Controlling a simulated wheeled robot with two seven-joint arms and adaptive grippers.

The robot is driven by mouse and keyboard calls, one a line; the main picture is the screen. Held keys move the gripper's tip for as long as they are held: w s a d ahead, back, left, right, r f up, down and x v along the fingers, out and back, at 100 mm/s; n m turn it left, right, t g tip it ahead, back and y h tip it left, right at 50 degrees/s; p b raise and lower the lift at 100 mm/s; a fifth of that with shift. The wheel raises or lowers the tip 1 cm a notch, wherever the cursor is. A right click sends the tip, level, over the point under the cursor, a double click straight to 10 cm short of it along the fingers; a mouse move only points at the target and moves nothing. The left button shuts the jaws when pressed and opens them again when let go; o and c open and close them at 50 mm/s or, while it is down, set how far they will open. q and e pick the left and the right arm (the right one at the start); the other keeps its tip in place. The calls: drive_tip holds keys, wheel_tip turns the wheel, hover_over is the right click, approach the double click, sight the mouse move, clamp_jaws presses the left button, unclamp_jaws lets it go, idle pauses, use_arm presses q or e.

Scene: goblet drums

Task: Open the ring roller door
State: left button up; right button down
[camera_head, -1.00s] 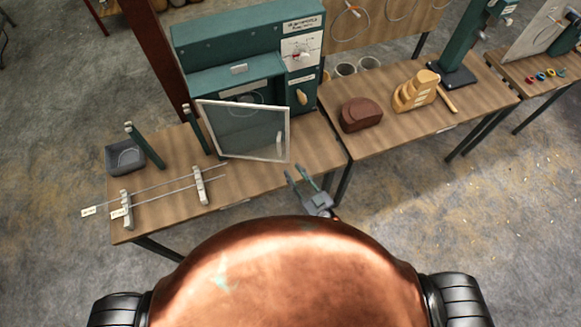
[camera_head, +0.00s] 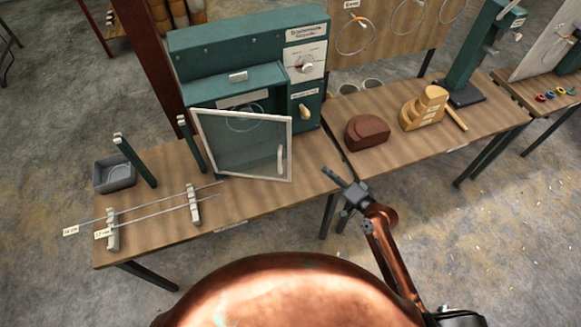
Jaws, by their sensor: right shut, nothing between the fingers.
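The ring roller is a green cabinet (camera_head: 215,42) on the left bench. Its door (camera_head: 205,137) is a pale-framed clear panel across the lower front, with an upright handle (camera_head: 280,159) near its right edge. The door's lower part stands out in front of the cabinet; how far it is ajar I cannot tell. A ring (camera_head: 243,122) shows through the panel. My right gripper (camera_head: 331,174) is shut and empty, to the right of the door handle and apart from it, near the bench front edge. My left gripper is out of view.
A control panel with a dial (camera_head: 304,66) and a tan knob (camera_head: 305,112) is right of the door. Metal rods (camera_head: 155,214) on stands and a grey tray (camera_head: 116,174) are left. A brown block (camera_head: 367,132) and yellow stepped block (camera_head: 425,108) lie right.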

drive_tip(key=s+a+r+g+y+b, duration=0.4)
drive_tip(key=a+r+y, duration=0.15)
drive_tip(key=r, duration=0.25)
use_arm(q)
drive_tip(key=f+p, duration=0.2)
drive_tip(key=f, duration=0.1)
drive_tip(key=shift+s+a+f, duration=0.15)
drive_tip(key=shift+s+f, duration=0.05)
use_arm(e)
drive_tip(key=x, duration=0.9)
drive_tip(key=shift+w+a+y, duration=0.3)
drive_tip(key=shift+y, duration=0.15)
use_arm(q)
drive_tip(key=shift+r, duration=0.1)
